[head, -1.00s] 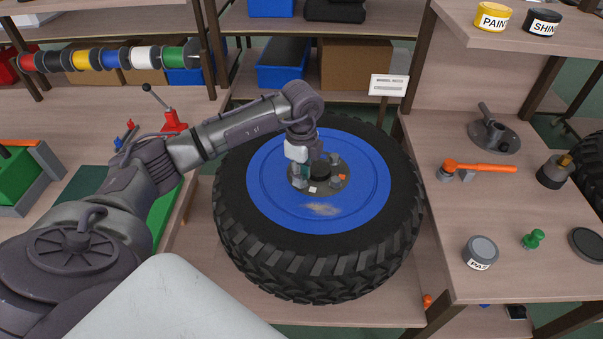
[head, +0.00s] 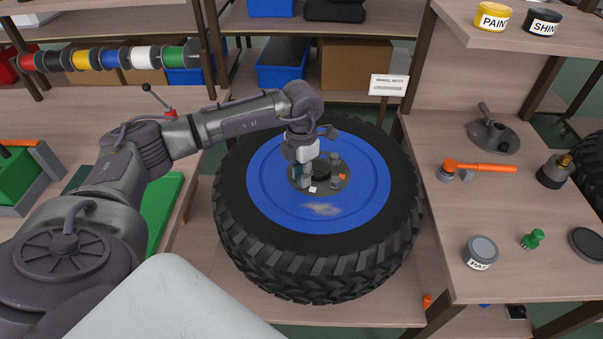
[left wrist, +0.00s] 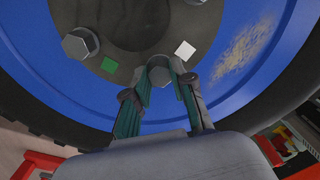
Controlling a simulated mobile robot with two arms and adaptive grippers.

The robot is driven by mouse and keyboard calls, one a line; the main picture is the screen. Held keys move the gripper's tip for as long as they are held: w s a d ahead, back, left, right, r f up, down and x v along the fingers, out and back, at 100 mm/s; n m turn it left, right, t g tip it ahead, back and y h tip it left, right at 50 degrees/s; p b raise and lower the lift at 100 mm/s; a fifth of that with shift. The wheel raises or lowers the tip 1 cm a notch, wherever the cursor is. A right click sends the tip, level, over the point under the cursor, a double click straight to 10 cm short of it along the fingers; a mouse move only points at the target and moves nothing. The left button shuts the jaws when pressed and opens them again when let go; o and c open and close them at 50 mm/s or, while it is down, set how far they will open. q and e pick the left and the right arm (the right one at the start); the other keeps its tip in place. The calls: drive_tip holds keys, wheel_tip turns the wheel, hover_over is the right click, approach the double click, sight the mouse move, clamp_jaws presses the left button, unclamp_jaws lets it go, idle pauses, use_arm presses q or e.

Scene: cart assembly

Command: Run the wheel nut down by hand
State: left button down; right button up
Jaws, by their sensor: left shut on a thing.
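The wheel (head: 318,250) lies flat with its blue rim (head: 350,205) facing up and a dark hub (head: 322,187) in the middle. My left gripper (head: 304,182) reaches down onto the near left part of the hub. In the left wrist view its two green-padded fingers (left wrist: 161,82) are shut on a grey hex wheel nut (left wrist: 158,70), one on either side. How far down this nut sits cannot be told. Another hex nut (left wrist: 80,43) stands apart on the hub. White (left wrist: 185,50) and green (left wrist: 108,65) marks lie beside the nuts. My right gripper is not in view.
The right bench holds an orange-handled tool (head: 485,168), a grey tin (head: 481,252) and a green knob (head: 533,239). A small sign (head: 388,85) stands behind the wheel. Cable spools (head: 113,58) hang at the back left.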

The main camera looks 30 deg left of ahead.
use_arm(q)
drive_tip(key=m, duration=0.5)
drive_tip(key=shift+m, duration=0.3)
drive_tip(key=c, duration=1.3)
unclamp_jaws()
drive_tip(key=shift+m, duration=0.6)
drive_tip(key=o, duration=0.4)
drive_tip(key=shift+r, duration=0.15)
wheel_tip(320, 180, up, 12)
drive_tip(key=shift+f, duration=0.2)
